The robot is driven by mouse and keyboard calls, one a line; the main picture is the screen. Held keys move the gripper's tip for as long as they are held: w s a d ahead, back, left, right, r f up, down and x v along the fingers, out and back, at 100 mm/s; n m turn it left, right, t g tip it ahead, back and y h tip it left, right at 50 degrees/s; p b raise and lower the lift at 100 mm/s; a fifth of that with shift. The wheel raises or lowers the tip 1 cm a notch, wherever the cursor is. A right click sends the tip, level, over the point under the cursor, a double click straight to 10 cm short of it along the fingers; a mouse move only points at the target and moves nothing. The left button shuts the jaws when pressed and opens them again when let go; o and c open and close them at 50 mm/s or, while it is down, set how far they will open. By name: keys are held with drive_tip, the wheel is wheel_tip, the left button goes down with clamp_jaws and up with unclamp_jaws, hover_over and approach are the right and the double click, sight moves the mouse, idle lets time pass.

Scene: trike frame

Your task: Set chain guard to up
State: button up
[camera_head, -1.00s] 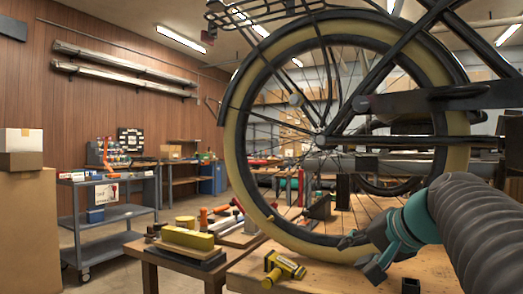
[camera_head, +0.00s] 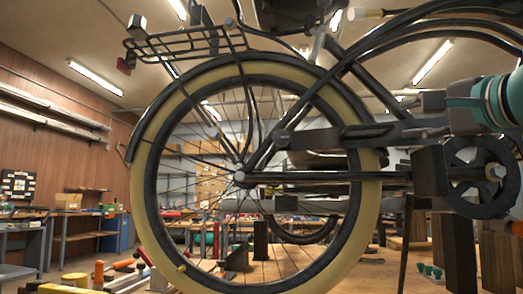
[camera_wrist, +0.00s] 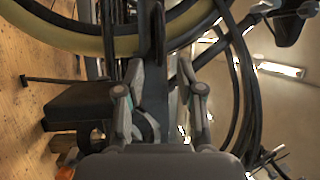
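The chain guard (camera_head: 345,137) looks like a long grey bar running right from above the rear wheel's hub, rising slightly to the right. My gripper (camera_head: 428,118) is at its right end, in front of the frame, with a teal wrist behind it. In the wrist view my gripper's two fingers (camera_wrist: 158,88) stand apart on either side of a grey bar, which seems to be the guard. I cannot tell whether the fingers press on it. The right end of the guard is partly hidden by my gripper.
The rear wheel (camera_head: 148,160) with its cream tyre fills the middle. The crank and chainring (camera_head: 480,178) sit just below my arm. Frame tubes (camera_head: 375,85) run close above. A wooden bench (camera_head: 375,272) with tools lies beneath.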

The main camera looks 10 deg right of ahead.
sight(369, 127)
drive_tip(key=p+x, duration=0.1)
drive_tip(key=x, duration=1.2)
drive_tip(key=shift+w, duration=0.25)
drive_tip(key=shift+d, duration=0.1)
clamp_jaws()
